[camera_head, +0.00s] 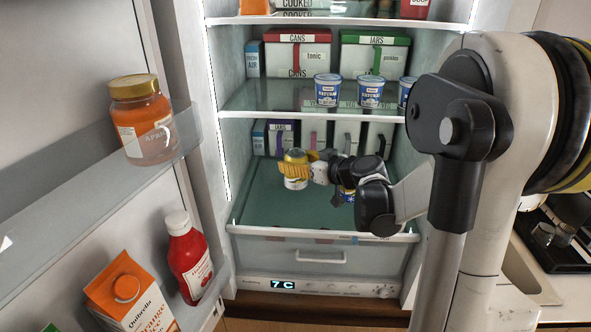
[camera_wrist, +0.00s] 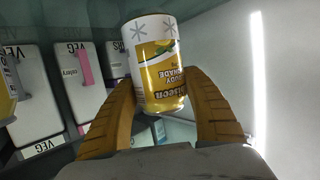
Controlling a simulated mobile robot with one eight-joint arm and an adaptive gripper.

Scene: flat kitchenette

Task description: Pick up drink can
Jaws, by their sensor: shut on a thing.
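A yellow and white drink can (camera_head: 295,170) is inside the open fridge, at the level of the lower glass shelf. In the wrist view the can (camera_wrist: 158,62) stands between the two yellow-brown fingers of my gripper (camera_wrist: 160,105), with its printing upside down in the picture. My gripper (camera_head: 308,168) is shut on the can from the right side in the head view. I cannot tell whether the can's base touches the shelf.
Labelled boxes (camera_head: 283,137) stand along the back of the lower shelf (camera_head: 265,208). Blue and white yogurt cups (camera_head: 327,90) stand on the shelf above. The open fridge door at left holds a jar (camera_head: 142,120), a red bottle (camera_head: 189,258) and an orange carton (camera_head: 130,292).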

